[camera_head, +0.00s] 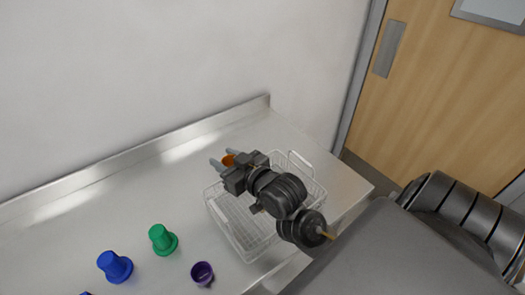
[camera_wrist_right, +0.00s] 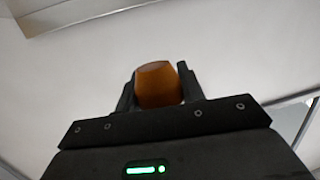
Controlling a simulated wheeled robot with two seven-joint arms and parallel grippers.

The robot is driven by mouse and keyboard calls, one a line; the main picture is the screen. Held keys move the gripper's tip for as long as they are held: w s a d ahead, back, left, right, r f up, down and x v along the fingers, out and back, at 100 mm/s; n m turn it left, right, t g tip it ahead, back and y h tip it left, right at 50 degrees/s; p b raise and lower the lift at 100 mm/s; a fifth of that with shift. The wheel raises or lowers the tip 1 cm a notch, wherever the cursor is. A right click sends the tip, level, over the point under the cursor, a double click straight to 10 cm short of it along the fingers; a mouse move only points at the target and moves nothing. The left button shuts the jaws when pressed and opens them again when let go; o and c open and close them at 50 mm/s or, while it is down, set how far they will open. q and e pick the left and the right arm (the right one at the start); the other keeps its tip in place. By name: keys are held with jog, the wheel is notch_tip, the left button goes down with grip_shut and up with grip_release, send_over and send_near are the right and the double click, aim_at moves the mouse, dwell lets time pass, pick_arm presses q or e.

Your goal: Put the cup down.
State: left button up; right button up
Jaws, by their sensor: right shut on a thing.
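An orange cup (camera_head: 228,160) shows partly in the head view, between the fingers of my right gripper (camera_head: 222,161). In the right wrist view the orange cup (camera_wrist_right: 157,84) sits between the two dark fingers of the right gripper (camera_wrist_right: 159,88), which is shut on it. In the head view the gripper is over the back left part of a white wire basket (camera_head: 222,217). I cannot tell how high the cup is above the counter or whether it touches anything. My left gripper is not in view.
A piece of another blue thing shows at the bottom edge. A wall runs behind. The counter's back left is clear.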

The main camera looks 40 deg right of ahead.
jog(key=r+y, duration=0.1)
jog(key=r+n+p, duration=0.1)
jog(key=r+n+y+p, duration=0.1)
jog(key=shift+s+a+r+g+y, duration=0.2)
jog(key=shift+s+g+y, duration=0.1)
jog(key=s+a+f+n+g+y+p, duration=0.25)
jog(key=s+a+n+g+y, duration=0.55)
jog(key=s, duration=0.4)
jog(key=shift+t+y, duration=0.4)
jog(key=shift+t, duration=0.4)
jog(key=w+d+f, duration=0.2)
jog(key=w+f, duration=0.2)
jog(key=w+d+f+b, duration=0.1)
jog(key=w+d+f, duration=0.2)
jog(key=f, duration=0.1)
jog(key=w+d+f+b, duration=0.1)
jog(key=w+d+f, duration=0.1)
jog(key=w+f, duration=0.2)
jog(key=shift+w+d, duration=0.2)
jog(key=shift+w, duration=0.1)
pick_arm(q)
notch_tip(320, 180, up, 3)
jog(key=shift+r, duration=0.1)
pick_arm(e)
jog(key=shift+f, duration=0.2)
